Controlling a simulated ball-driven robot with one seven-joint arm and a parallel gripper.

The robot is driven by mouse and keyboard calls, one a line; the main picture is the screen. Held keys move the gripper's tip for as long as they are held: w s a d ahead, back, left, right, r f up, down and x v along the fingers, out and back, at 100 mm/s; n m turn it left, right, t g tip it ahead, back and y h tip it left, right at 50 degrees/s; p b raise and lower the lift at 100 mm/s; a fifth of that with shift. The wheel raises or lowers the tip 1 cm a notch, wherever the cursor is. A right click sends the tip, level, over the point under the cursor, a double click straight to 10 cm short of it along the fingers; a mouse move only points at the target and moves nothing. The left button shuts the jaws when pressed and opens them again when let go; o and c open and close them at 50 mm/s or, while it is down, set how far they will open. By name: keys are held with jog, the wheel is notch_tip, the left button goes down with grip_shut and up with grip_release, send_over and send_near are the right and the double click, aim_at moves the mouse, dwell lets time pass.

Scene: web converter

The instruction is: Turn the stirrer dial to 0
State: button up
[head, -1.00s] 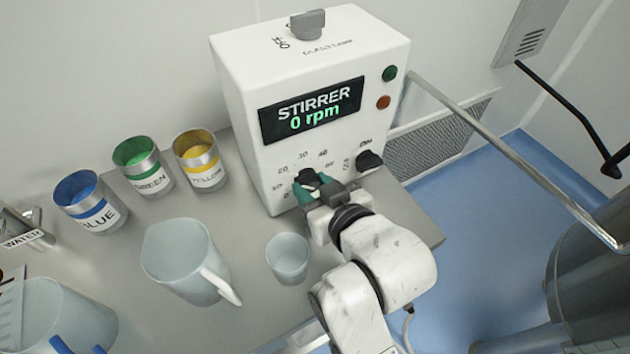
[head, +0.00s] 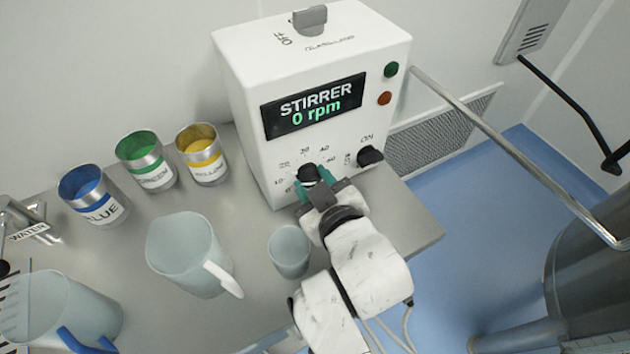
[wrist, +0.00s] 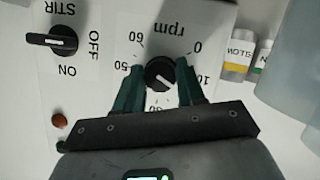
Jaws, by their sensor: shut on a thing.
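The stirrer (head: 250,75) is a white box whose display (head: 314,105) reads "0 rpm". Its black speed dial (head: 309,174) sits low on the front, ringed by rpm numbers. My gripper (head: 314,183) has its teal fingers on either side of this dial, shut on it. In the wrist view the dial (wrist: 160,73) sits between the fingertips of my gripper (wrist: 160,78). The 0 mark (wrist: 198,47) is at its upper right, with 60 and 50 on the left. A white line shows on the dial, but I cannot tell exactly which number it points to.
A black STIR ON/OFF knob (head: 370,156) is right of the dial. A green button (head: 391,69) and a red button (head: 385,98) are above it. A small cup (head: 289,252), a jug (head: 188,254) and blue, green and yellow cans (head: 203,157) stand to the left.

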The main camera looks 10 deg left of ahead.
jog(key=o, duration=1)
jog(key=shift+o, duration=0.2)
jog(key=v, duration=1)
jog(key=shift+s+d+b, duration=0.15)
jog(key=shift+s+b, duration=0.15)
jog(key=shift+r, duration=0.15)
